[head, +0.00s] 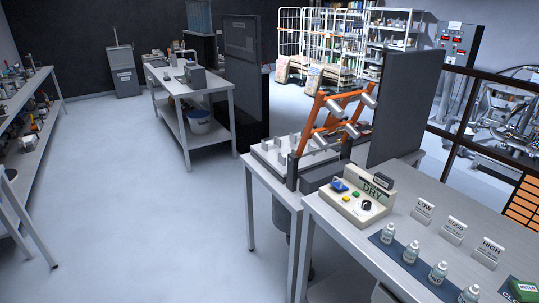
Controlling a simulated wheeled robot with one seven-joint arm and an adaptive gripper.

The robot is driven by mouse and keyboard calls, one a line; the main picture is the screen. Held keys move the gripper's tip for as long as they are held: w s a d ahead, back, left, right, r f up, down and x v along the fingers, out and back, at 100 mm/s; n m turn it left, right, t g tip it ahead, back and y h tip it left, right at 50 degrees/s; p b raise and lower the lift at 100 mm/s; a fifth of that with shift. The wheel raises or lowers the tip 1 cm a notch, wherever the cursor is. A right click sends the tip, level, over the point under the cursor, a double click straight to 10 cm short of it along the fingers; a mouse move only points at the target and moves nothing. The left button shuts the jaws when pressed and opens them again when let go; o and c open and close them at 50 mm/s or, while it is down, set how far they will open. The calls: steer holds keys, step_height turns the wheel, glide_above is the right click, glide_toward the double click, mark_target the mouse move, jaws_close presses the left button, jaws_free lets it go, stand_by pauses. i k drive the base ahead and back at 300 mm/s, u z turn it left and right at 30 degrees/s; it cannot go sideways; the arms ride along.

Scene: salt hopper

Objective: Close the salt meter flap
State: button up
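My gripper is not in the picture.
Several small bottles (411,252) stand on a dark mat, with signs "LOW", "GOOD" and "HIGH" (490,251) behind. An orange frame with grey cylinders (335,120) and a dark upright panel (402,105) stand beyond. Open floor (130,190) lies left.

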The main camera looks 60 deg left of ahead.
mark_target(338, 185)
steer(key=u, duration=1.65)
